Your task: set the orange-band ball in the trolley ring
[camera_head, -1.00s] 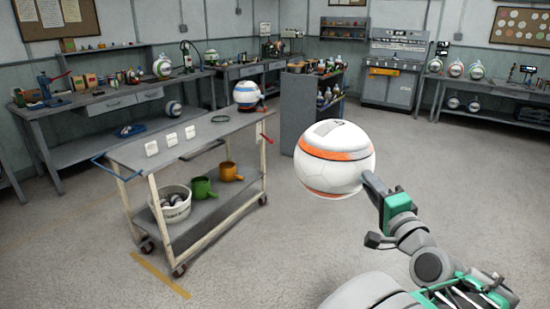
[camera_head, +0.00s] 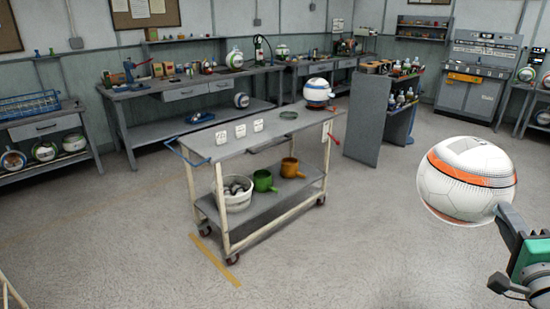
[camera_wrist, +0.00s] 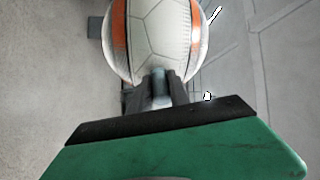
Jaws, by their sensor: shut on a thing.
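The orange-band ball (camera_head: 466,182) is white with orange stripes and hangs in the air at the right of the head view. My gripper (camera_head: 503,210) is shut on it from the lower right. In the wrist view the ball (camera_wrist: 160,40) fills the top middle, with the fingers (camera_wrist: 160,88) at its near side. The trolley (camera_head: 225,146) stands left of the ball, apart from it. A dark ring (camera_head: 288,115) lies flat on its top.
White cards (camera_head: 239,131) lie on the trolley top. A bucket (camera_head: 232,198), a green pot (camera_head: 264,181) and an orange pot (camera_head: 290,167) stand on its lower shelf. A grey cabinet (camera_head: 364,122) stands behind it. Open floor (camera_head: 350,240) lies between trolley and ball.

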